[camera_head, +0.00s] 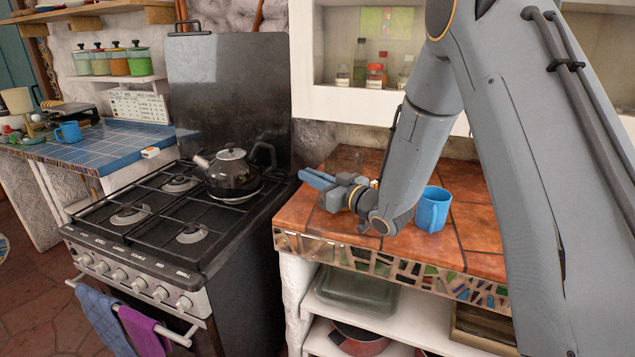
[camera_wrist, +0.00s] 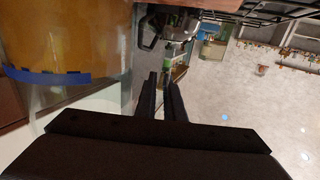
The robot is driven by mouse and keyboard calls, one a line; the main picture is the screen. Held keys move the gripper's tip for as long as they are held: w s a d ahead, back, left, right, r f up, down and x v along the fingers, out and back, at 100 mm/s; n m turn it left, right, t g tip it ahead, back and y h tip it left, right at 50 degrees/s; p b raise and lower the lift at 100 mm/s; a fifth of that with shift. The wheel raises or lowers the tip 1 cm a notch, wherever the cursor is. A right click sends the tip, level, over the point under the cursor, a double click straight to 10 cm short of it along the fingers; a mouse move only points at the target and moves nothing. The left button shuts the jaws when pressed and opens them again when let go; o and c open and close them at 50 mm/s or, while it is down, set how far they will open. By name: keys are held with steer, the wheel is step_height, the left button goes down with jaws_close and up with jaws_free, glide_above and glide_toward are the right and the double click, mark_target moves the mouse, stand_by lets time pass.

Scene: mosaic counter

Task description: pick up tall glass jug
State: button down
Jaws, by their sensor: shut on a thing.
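My gripper (camera_head: 318,179) is low over the orange tiled counter, at its left end beside the stove. In the wrist view its two dark fingers (camera_wrist: 162,97) are close together with a narrow gap. A large see-through, glass-like surface, seemingly the tall glass jug (camera_wrist: 108,92), fills the left of the wrist view, right against the fingers. Its full outline and the exact grip spot cannot be made out. In the head view I cannot make out the jug.
A blue mug (camera_head: 433,209) stands on the counter (camera_head: 465,232), just right of my wrist. A dark kettle (camera_head: 231,170) sits on the black stove (camera_head: 150,215) to the left. A white wall cabinet (camera_head: 345,102) with bottles hangs above the counter.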

step_height(320, 180, up, 9)
steer(key=b, duration=0.1)
steer(key=shift+r, duration=0.2)
stand_by(2.2)
steer(key=w+d+r+p+v, duration=0.1)
steer(key=p+v, duration=0.5)
steer(key=v, duration=1.6)
steer(key=shift+s+d+r+p, duration=0.25)
steer(key=shift+r+p, duration=0.05)
